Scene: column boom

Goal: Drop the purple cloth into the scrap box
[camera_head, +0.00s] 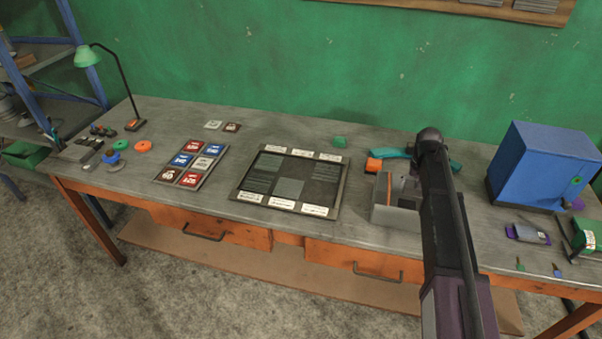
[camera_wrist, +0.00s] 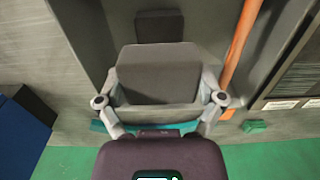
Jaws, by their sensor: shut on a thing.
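My gripper (camera_wrist: 158,90) hangs over the open grey box (camera_head: 394,216), which I take to be the scrap box. In the head view my arm covers the gripper and part of the box.
A teal tool (camera_head: 393,153) and an orange piece (camera_head: 373,165) lie close behind the box. A blue cabinet (camera_head: 540,165) stands right, with a grey-purple item (camera_head: 528,233) before it. A framed black mat (camera_head: 290,182) lies left. The bench front between mat and box is clear.

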